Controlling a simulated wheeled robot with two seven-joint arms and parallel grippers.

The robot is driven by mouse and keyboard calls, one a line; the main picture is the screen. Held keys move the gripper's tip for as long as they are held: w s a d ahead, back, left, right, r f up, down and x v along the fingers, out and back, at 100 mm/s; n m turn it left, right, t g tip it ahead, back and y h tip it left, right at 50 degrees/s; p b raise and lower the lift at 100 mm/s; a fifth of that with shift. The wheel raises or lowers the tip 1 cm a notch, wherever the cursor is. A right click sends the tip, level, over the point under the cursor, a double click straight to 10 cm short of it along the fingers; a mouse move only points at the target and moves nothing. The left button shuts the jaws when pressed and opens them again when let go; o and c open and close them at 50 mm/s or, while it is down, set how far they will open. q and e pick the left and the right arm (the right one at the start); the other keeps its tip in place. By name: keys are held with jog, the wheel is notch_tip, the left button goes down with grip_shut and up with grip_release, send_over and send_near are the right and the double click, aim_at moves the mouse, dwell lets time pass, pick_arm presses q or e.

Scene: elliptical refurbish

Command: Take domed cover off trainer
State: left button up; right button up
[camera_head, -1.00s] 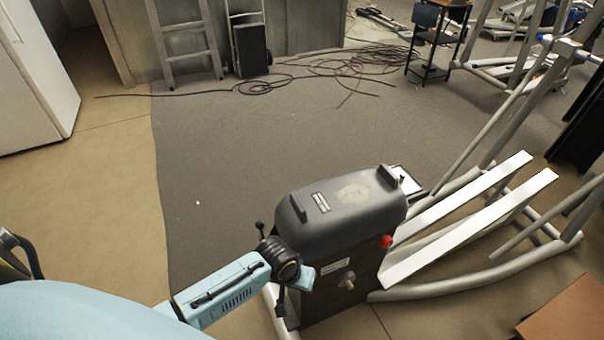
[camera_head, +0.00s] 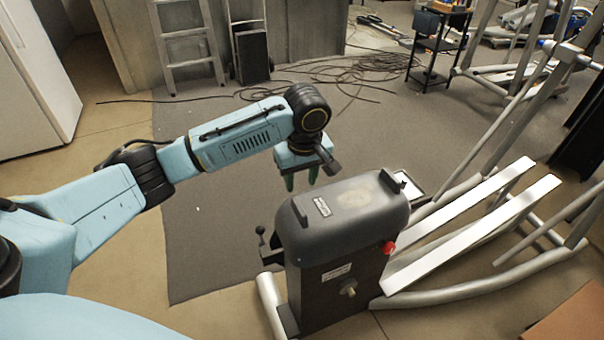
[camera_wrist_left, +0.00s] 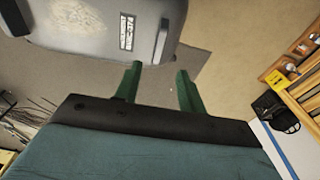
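The trainer (camera_head: 335,285) stands in the middle front with its grey domed cover (camera_head: 345,228) seated on top. The cover has a label, a worn light patch and raised handles at its ends. My left gripper (camera_head: 300,182) is above and behind the cover's left end, fingers pointing down and apart from it. In the left wrist view the green fingers of my left gripper (camera_wrist_left: 160,88) are open and empty, and the cover (camera_wrist_left: 95,25) with one handle (camera_wrist_left: 163,38) lies just beyond them. My right gripper is not in view.
White foot rails (camera_head: 470,235) and grey tubes extend right from the trainer. A red knob (camera_head: 389,248) is on its side. Cables (camera_head: 340,75) and a ladder (camera_head: 185,45) are at the back. Grey mat floor (camera_head: 215,225) left of the trainer is clear.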

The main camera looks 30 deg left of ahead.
aim_at(299, 206)
pick_arm(q)
jog(key=f, duration=0.3)
jog(key=f+b, duration=0.1)
jog(key=f, duration=0.2)
jog(key=a+f+b, duration=0.1)
jog(key=f, duration=0.2)
jog(key=shift+w+f, duration=0.3)
jog(key=shift+f, duration=0.4)
jog(key=shift+w+f, duration=0.1)
jog(key=shift+f, duration=0.25)
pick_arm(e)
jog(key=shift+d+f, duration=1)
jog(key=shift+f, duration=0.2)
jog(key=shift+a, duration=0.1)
pick_arm(q)
jog(key=shift+c, duration=1)
grip_shut()
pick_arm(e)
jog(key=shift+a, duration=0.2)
